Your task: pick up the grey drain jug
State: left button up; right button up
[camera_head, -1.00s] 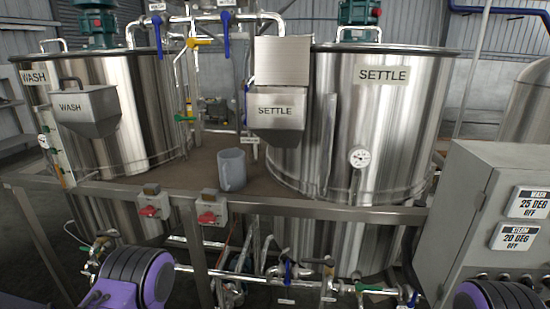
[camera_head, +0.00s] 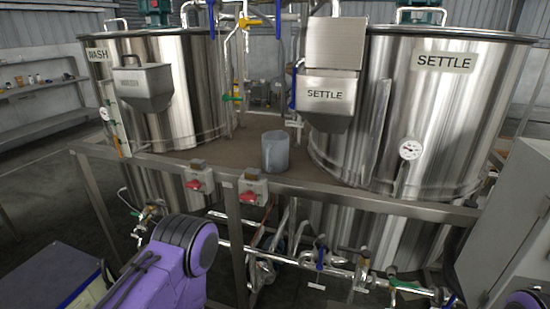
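The grey drain jug (camera_head: 276,152) stands upright on the brown platform (camera_head: 243,152) between the WASH tank (camera_head: 185,90) and the SETTLE tank (camera_head: 440,110). It is close to the platform's front rail. Its handle cannot be made out now. Neither of my grippers is in view. Only purple and dark parts of my arms show at the bottom of the picture, well below and in front of the jug.
A metal rail (camera_head: 340,194) with two red-handled switch boxes runs in front of the jug. The SETTLE hopper (camera_head: 327,98) hangs to its right. Pipes and valves (camera_head: 320,258) lie below the rail. A grey cabinet (camera_head: 510,245) stands at the right edge.

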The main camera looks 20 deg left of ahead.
aim_at(275, 144)
jog(key=k, duration=0.5)
jog(key=u, duration=1.65)
jog(key=i, duration=1.4)
jog(key=z, duration=2)
